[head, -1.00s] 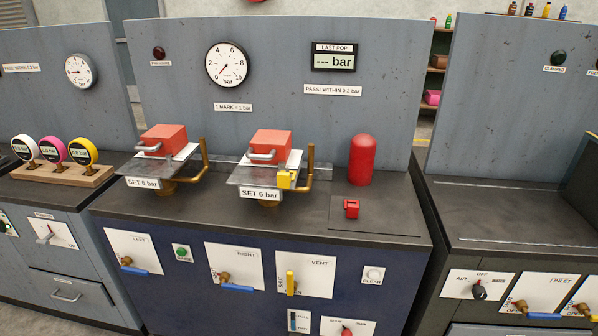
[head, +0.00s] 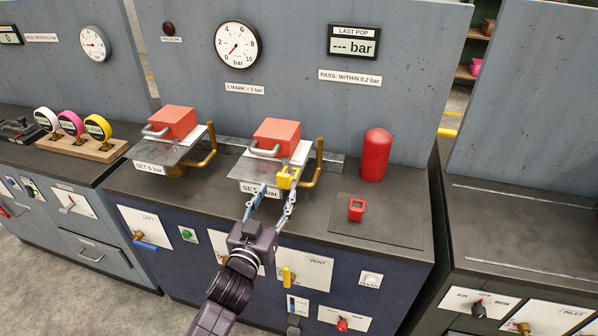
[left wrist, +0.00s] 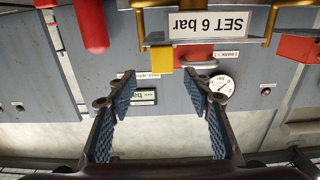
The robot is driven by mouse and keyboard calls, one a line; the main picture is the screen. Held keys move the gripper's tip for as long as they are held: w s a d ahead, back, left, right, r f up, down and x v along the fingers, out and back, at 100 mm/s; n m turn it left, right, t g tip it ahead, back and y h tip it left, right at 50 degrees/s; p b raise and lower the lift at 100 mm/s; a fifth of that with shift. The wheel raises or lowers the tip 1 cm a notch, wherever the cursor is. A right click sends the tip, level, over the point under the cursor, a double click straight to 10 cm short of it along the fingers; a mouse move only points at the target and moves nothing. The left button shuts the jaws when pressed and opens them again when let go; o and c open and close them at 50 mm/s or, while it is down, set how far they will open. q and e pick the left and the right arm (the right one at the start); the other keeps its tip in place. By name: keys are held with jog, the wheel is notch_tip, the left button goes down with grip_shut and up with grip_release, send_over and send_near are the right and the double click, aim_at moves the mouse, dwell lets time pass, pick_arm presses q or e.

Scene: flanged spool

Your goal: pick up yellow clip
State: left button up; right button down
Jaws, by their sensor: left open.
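The yellow clip (head: 287,178) sits at the front right edge of the metal plate on the right-hand spool stand, beside the brass pipe. My left gripper (head: 275,195) is open just in front of it, with blue-padded fingers pointing at the stand. In the left wrist view, which looks upside down, the yellow clip (left wrist: 160,58) appears beyond and between the open fingertips of my left gripper (left wrist: 162,86). No contact between fingers and clip is visible. My right gripper is in neither view.
Beside the clip are the brass pipe (head: 318,165), the red block (head: 276,137) and the SET 6 bar label, partly covered by my gripper. A small red piece (head: 356,209) and a red cylinder (head: 375,156) stand to the right.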

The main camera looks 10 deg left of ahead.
aim_at(282, 178)
pick_arm(q)
jog(key=shift+w+a+r, duration=0.1)
jog(key=shift+w+r, duration=0.1)
jog(key=shift+w, duration=0.65)
jog(key=w+p, duration=0.1)
jog(key=w, duration=0.1)
jog(key=w+p, duration=0.1)
jog(key=w, duration=0.2)
jog(key=shift+r, duration=0.2)
jog(key=shift+w+f, duration=0.1)
jog(key=shift+w, duration=0.25)
jog(key=c, duration=1)
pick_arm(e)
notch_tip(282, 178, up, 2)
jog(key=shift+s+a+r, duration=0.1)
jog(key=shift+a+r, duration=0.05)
pick_arm(q)
jog(key=shift+c, duration=0.2)
